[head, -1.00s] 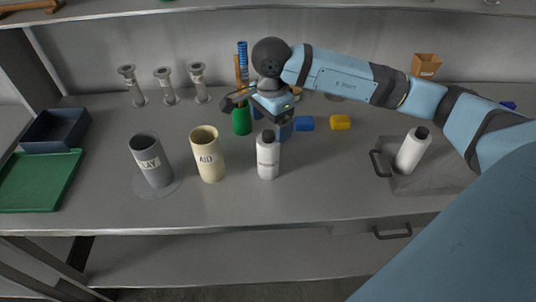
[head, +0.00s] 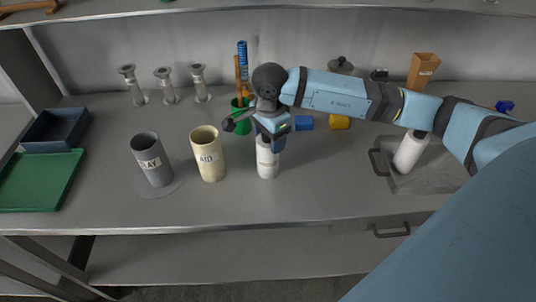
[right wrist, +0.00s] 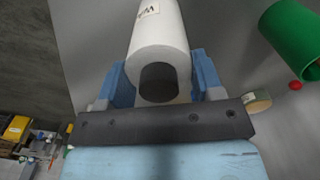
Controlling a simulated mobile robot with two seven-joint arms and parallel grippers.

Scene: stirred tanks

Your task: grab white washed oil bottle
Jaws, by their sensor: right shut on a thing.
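A white bottle (head: 267,164) with a dark cap stands upright on the grey bench, right of the cream cup. My right gripper (head: 270,142) is over its top, shut on it, and hides the cap in the head view. In the right wrist view the white bottle (right wrist: 158,40) lies between the two blue fingers, with its dark cap toward the camera and part of a label showing. A second white bottle (head: 408,154) stands in a clear tray at the right. My left gripper is not in view.
A cream cup (head: 209,158) and a grey cup (head: 151,162) stand left of the bottle. A green holder (head: 240,118) with tools is behind it. Blue (head: 304,123) and yellow (head: 340,122) blocks lie behind right. The bench front is clear.

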